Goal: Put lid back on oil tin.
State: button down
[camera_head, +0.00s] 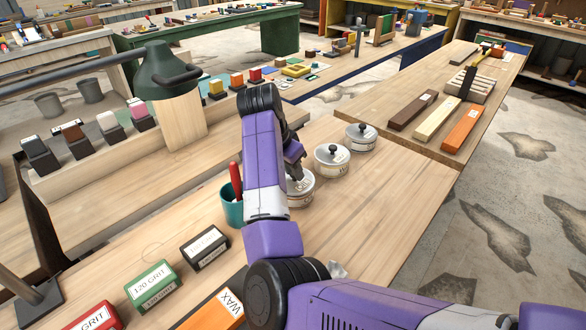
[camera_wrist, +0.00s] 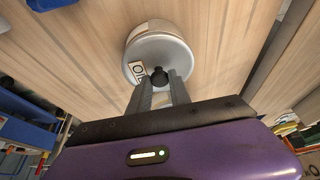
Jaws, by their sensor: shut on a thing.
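A round grey tin (camera_head: 302,190) stands on the bench, partly hidden behind my purple arm in the head view. In the wrist view, a grey lid (camera_wrist: 150,52) with a label reading "OI…" and a black knob (camera_wrist: 158,76) lies below my gripper, over a pale tin side (camera_wrist: 152,27). My gripper (camera_wrist: 163,84) is shut on the knob, its two fingers on either side. I cannot tell whether the lid sits fully on the tin. In the head view, my gripper (camera_head: 294,168) is mostly hidden by the arm.
Two tins with black-knobbed lids, a middle one (camera_head: 331,160) and a far one (camera_head: 361,137), stand behind. A teal cup (camera_head: 232,212) with a red-handled tool is close left. Grit blocks (camera_head: 152,284) and an orange wax block (camera_head: 214,314) lie in front. Bench right of the tins is clear.

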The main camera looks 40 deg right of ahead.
dwell(0.4)
jog(key=c, duration=0.6)
grip_release()
jog(key=shift+c, duration=0.2)
jog(key=shift+r+p, duration=3.35)
jog(key=shift+r, duration=0.15)
grip_shut()
